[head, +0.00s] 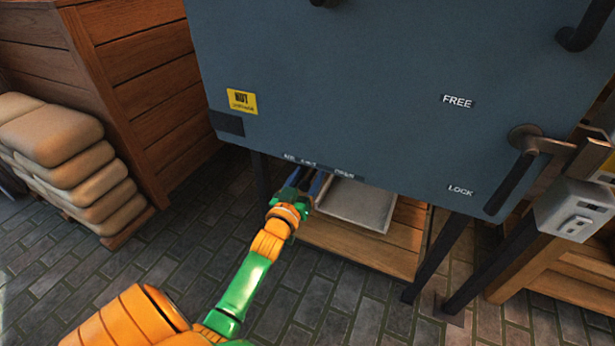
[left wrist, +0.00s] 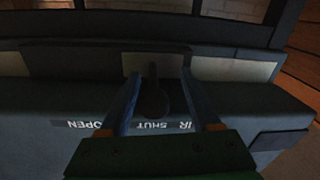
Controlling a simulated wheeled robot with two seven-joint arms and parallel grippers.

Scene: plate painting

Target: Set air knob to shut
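The air knob (left wrist: 154,97) is a dark, narrow handle on the underside edge of the grey-blue cabinet (head: 340,90), seen in the left wrist view. The lettering AIR, SHUT and OPEN (left wrist: 130,125) appears upside down beside it. My left gripper (left wrist: 160,82) is open, with one blue finger on each side of the knob and visible gaps between. In the head view my left gripper (head: 318,186) reaches under the cabinet's lower edge, and the knob is hidden there. My right gripper is not in view.
A lever (head: 516,172) sits between FREE and LOCK labels on the cabinet's right. A grey tray (head: 360,205) lies on a wooden shelf (head: 400,238) under the cabinet. Stacked sacks (head: 55,135) and a wooden crate (head: 140,70) stand left. The paved floor in front is clear.

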